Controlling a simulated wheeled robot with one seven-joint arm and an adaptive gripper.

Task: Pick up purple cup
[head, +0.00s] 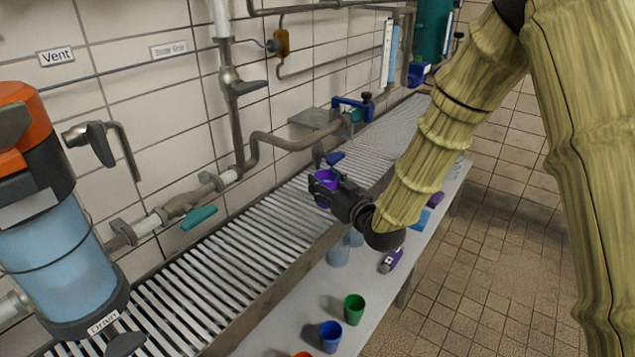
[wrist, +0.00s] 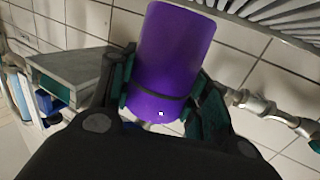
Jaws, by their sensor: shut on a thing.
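The purple cup (wrist: 172,50) is between the two fingers of my gripper (wrist: 162,90) in the wrist view, with a finger pressed on each side. In the head view the purple cup (head: 325,188) shows partly behind my black gripper (head: 322,190), which hides some of it. My gripper holds the cup above the slatted metal rack, near the wall pipes. The gap between cup and rack is hard to judge.
The slatted rack (head: 215,262) runs along the tiled wall. A blue-handled valve (head: 352,106) and pipes (head: 290,141) stand close behind my gripper. Tiled floor is open at right.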

